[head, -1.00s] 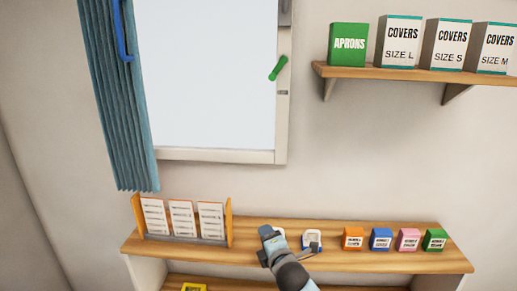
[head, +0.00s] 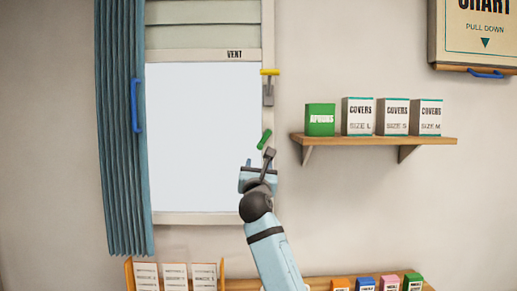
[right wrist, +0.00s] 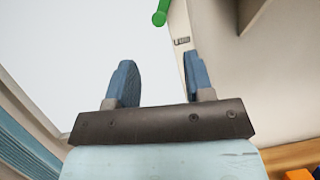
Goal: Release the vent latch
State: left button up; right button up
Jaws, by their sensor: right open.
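A vent panel (head: 200,55) labelled VENT crosses the top of the window, below pale slats. A small latch with a yellow top and grey body (head: 268,88) sits on the right frame beside that label. A green handle (head: 264,139) is lower on the same frame; its end also shows at the top of the right wrist view (right wrist: 160,16). My right gripper (head: 258,170) is in front of the window's lower right, just below the green handle in the picture and well below the yellow latch. Its two blue fingers (right wrist: 158,68) are apart with nothing between them. My left gripper is not in view.
A blue curtain (head: 120,130) with a blue handle hangs at the left. A shelf (head: 375,141) with boxes is right of the window. A chart case (head: 475,45) is at upper right. A counter (head: 240,284) with card holders and small boxes lies below.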

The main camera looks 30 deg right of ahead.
aim_at(260, 149)
jog(key=p+x, duration=0.2)
jog(key=x, duration=1)
jog(key=shift+w, duration=0.1)
